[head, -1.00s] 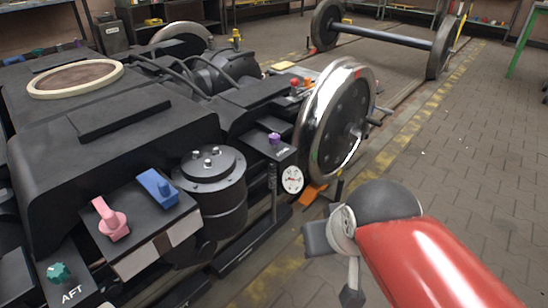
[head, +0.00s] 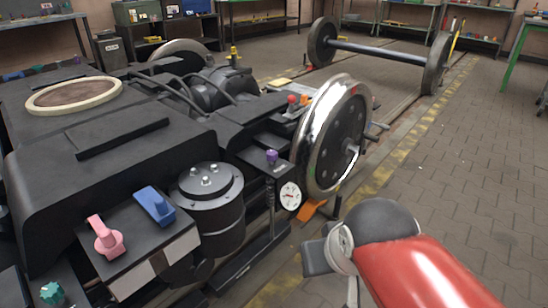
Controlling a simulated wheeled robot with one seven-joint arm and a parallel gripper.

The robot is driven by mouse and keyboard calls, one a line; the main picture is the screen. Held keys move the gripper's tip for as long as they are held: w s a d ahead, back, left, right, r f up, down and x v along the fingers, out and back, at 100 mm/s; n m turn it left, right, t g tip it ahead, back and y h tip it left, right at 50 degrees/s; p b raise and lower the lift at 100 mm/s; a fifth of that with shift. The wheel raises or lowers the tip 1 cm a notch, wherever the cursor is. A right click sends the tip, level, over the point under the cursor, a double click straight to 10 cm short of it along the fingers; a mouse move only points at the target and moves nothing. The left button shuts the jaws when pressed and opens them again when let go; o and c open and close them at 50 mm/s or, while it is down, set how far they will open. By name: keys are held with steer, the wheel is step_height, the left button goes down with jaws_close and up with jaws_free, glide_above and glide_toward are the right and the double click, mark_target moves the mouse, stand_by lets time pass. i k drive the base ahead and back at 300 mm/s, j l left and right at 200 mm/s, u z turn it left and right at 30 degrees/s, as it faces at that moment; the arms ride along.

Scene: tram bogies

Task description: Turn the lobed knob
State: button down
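A small teal lobed knob (head: 52,294) sits on the dark front-left corner of the bogie, close to the bottom edge. A small purple knob (head: 271,157) stands on a dark bracket beside the wheel; it is too small to tell its lobes clearly. A pink handle knob (head: 104,238) and a blue one (head: 155,206) sit on a sloped panel. My gripper (head: 332,275) is at the lower middle, right of the panel and apart from all the knobs. It is partly hidden by my arm and cut by the frame edge, so its opening is unclear.
A black cylinder (head: 208,215) with studs stands between the panel and the purple knob's bracket. A white dial gauge (head: 290,196) is below that bracket. A large steel wheel (head: 335,140) rises behind it. The paved floor (head: 465,190) on the right is clear.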

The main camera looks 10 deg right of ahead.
mark_target(272, 155)
steer(key=i+j+z, duration=0.25)
steer(key=i+j, duration=0.15)
steer(key=i+j+z, duration=0.3)
steer(key=j, duration=0.3)
